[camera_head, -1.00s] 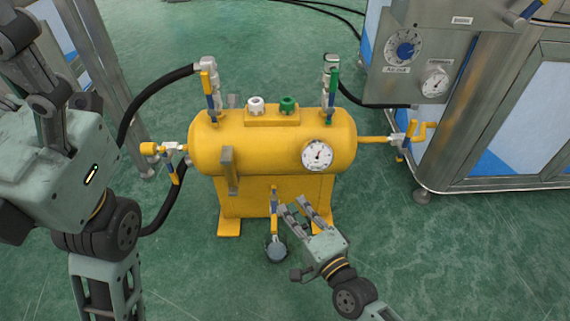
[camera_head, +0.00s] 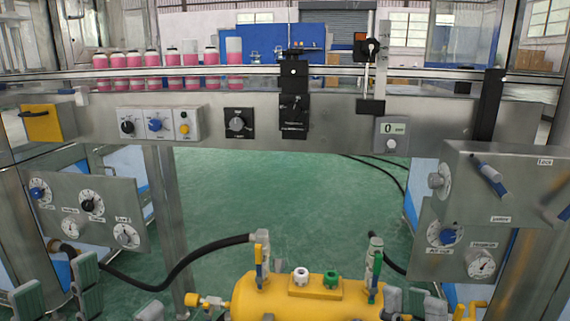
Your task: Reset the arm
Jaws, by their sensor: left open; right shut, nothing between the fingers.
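My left gripper (camera_head: 58,292) shows at the bottom left, its two grey-green fingers pointing up and well apart; it is open and empty. My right gripper (camera_head: 412,302) shows at the bottom edge, beside the right end of the yellow tank (camera_head: 270,292). Only its finger ends show, close together; it is shut with nothing held. Both arms below the grippers are mostly out of the picture.
A steel machine frame (camera_head: 335,133) with dials and knobs spans the view. Pink-filled bottles (camera_head: 170,60) stand in a row along it. Control panels hang at the left (camera_head: 100,185) and right (camera_head: 515,165). A black hose (camera_head: 185,262) runs to the tank. Green floor lies behind it.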

